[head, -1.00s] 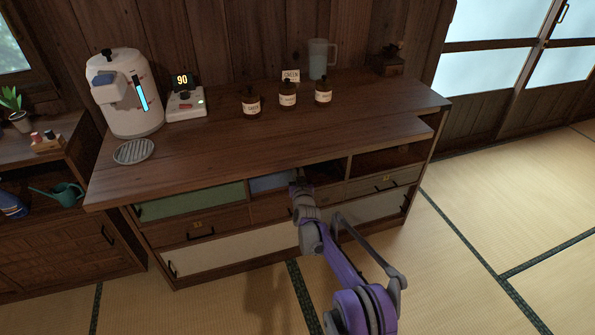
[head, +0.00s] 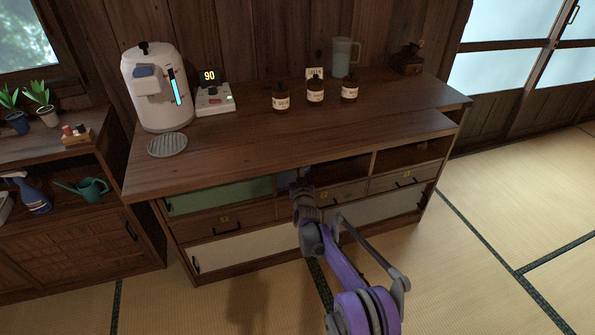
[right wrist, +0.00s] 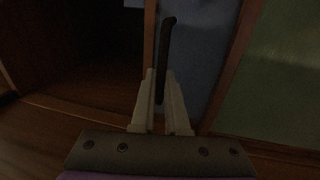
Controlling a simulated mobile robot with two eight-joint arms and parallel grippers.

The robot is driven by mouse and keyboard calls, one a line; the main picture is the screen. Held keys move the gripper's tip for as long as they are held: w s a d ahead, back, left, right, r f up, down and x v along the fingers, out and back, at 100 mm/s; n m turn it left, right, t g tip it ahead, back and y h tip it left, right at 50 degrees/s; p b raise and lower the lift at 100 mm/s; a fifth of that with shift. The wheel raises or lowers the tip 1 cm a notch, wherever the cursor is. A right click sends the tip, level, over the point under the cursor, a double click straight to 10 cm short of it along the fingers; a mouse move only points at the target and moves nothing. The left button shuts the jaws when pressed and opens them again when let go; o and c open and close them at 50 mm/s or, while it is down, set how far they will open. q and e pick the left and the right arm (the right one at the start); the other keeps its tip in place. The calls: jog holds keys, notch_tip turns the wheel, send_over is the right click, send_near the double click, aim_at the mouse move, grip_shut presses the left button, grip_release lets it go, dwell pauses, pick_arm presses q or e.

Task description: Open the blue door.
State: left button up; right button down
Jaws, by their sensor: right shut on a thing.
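The blue door (head: 287,184) is a narrow strip in the cabinet's upper row, between the green door and my right gripper. In the right wrist view the blue door (right wrist: 198,50) fills the middle, with a dark upright handle (right wrist: 167,45) near its edge. My right gripper (right wrist: 163,112) is shut on this handle; in the head view my right gripper (head: 303,178) hides the handle. An open dark compartment (head: 340,171) shows to the right of the door. My left gripper is out of view.
The green door (head: 220,194) is on the left of the blue one. Drawers (head: 330,196) and white doors (head: 245,247) lie below. Several bottles (head: 316,90), a dispenser (head: 155,88) and a jug (head: 345,55) stand on top. The tatami on the right (head: 500,220) is clear.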

dwell(0.3)
jog(key=c, duration=0.9)
grip_release()
jog(key=shift+s, duration=0.1)
jog(key=s, duration=0.3)
jog(key=s+p, duration=0.1)
jog(key=s, duration=0.3)
jog(key=s+d+p, duration=0.1)
jog(key=s, duration=0.2)
jog(key=shift+s+d, duration=0.1)
jog(key=shift+s, duration=0.15)
